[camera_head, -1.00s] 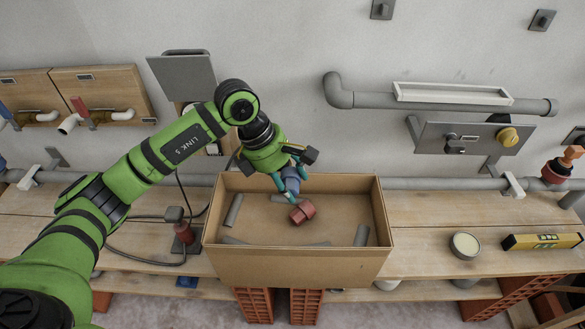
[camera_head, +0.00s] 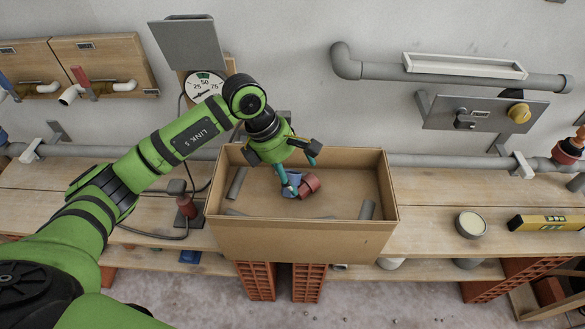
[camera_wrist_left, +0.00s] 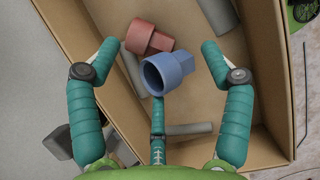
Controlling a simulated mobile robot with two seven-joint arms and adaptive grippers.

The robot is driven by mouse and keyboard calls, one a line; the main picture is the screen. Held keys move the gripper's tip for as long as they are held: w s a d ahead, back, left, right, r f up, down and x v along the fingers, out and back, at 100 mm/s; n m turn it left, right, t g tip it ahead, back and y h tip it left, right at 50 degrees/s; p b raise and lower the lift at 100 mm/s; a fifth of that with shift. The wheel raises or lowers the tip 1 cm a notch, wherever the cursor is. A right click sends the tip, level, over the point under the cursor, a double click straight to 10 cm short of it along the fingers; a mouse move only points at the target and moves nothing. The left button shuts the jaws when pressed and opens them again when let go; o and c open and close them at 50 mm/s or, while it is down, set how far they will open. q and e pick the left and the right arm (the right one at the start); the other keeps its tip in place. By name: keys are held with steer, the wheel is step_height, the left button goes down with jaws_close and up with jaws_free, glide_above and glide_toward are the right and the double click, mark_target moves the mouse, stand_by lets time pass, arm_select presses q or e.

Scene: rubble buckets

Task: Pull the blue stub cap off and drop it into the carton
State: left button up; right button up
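The blue stub cap (camera_head: 291,191) is inside the carton (camera_head: 300,241), beside a reddish-brown cap (camera_head: 311,185). In the left wrist view the blue cap (camera_wrist_left: 168,72) overlaps the edge of the reddish cap (camera_wrist_left: 148,36). My left gripper (camera_head: 298,170) is over the carton with its fingers pointing down into it. In the left wrist view its teal fingers (camera_wrist_left: 160,50) are spread wide, with clear gaps between them and the blue cap. My right gripper is not in view.
Several grey pipe pieces (camera_head: 367,209) lie in the carton. A round tin (camera_head: 470,224) and yellow level (camera_head: 548,223) lie to the right. A gauge (camera_head: 206,87) is behind my arm.

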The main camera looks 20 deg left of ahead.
arm_select(q)
steer(key=v, duration=1.2)
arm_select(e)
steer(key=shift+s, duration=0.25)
arm_select(q)
steer(key=shift+s, duration=0.1)
